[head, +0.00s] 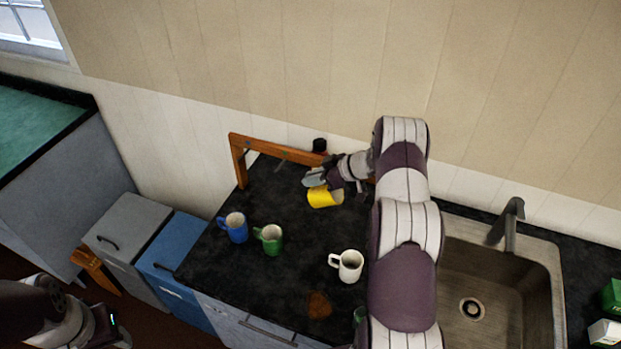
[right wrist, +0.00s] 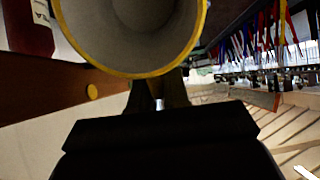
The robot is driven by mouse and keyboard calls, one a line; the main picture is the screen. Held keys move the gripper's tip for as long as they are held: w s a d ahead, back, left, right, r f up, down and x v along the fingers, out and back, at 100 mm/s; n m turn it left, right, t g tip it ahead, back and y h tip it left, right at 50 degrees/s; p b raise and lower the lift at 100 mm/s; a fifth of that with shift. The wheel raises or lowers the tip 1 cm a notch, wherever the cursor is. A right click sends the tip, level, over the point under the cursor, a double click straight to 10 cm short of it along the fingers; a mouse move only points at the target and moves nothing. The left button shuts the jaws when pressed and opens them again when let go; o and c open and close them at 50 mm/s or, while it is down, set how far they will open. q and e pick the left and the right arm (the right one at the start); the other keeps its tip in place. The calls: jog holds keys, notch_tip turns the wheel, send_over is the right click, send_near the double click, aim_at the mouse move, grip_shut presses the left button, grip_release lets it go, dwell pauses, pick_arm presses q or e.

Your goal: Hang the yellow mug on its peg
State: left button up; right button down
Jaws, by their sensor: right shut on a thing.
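The yellow mug (head: 325,198) is held tilted above the back of the dark counter, beside the wooden frame (head: 262,147). My right gripper (head: 326,182) is shut on it. In the right wrist view the mug's open mouth and yellow rim (right wrist: 135,73) fill the top, with a grey inside; its handle is hidden. A round yellow spot (right wrist: 91,91) shows on the brown wooden bar (right wrist: 40,108), left of the mug and apart from it in the picture. I cannot tell whether it is a peg. My left arm is at the lower left; its jaw state is unclear.
A blue mug (head: 235,228), a green mug (head: 270,238) and a white mug (head: 347,266) stand on the dark counter (head: 225,268). A brown patch (head: 318,304) lies near the front. A sink (head: 480,265) with a faucet (head: 508,222) is at the right.

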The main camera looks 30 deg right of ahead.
pick_arm(q)
jog(key=shift+f, duration=0.1)
pick_arm(e)
jog(key=shift+w+d+r, duration=0.4)
jog(key=shift+d+r, duration=0.1)
jog(key=shift+r, duration=0.1)
jog(key=shift+s+a+f+b, duration=0.25)
jog(key=shift+a+f+b, duration=0.05)
jog(key=shift+f+b, duration=0.05)
jog(key=shift+s+a+f+b, duration=0.5)
pick_arm(q)
jog(key=f+b, duration=0.1)
jog(key=w+d+f+b, duration=0.1)
jog(key=f, duration=0.1)
jog(key=f+b, duration=0.1)
jog(key=shift+w+d+f, duration=0.2)
jog(key=shift+d+f, duration=0.15)
pick_arm(e)
jog(key=s+a, duration=0.1)
jog(key=a, duration=0.1)
jog(key=s+a, duration=0.2)
jog(key=shift+s+a, duration=0.15)
jog(key=shift+s, duration=0.05)
jog(key=shift+s, duration=0.1)
